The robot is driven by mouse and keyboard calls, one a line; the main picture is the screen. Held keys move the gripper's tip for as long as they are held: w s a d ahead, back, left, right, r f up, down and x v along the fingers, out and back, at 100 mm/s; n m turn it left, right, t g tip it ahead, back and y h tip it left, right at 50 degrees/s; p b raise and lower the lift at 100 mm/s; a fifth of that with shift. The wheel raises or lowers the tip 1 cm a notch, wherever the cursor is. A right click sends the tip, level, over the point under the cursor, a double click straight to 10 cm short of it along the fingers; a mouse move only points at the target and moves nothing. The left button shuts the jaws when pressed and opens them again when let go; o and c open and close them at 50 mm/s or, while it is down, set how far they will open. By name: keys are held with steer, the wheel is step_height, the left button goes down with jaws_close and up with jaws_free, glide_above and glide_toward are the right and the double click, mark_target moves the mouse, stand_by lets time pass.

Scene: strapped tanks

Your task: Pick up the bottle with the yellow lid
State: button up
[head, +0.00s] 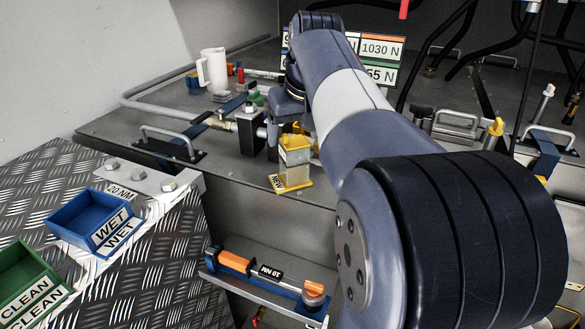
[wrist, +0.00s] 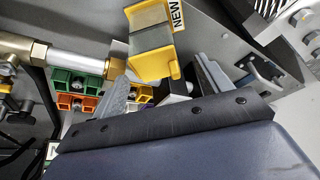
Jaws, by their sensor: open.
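A small clear, square-sided bottle (head: 294,158) with a yellow lid (head: 291,141) stands upright in a yellow holder (head: 277,184) marked NEW, on the front edge of the metal deck in the head view. In the head view my arm hides most of the gripper, which is just behind and above the bottle.
A white jug (head: 212,70) stands at the back left. Pipes and a metal block (head: 250,133) lie left of the bottle. Blue WET (head: 84,222) and green CLEAN (head: 22,272) bins sit front left. An orange-handled tool (head: 234,261) lies on a lower shelf. Black hoses hang at right.

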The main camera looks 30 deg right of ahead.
mark_target(295, 142)
steer(key=shift+s+p+x, duration=0.15)
steer(key=shift+x, duration=1.35)
steer(key=shift+s+p+x, duration=0.15)
steer(key=shift+s+x, duration=0.05)
steer(key=shift+x, duration=1.35)
steer(key=shift+d+f, duration=0.1)
steer(key=shift+f, duration=0.05)
steer(key=shift+c, duration=0.4)
steer(key=c, duration=1.2)
steer(key=shift+c, duration=0.6)
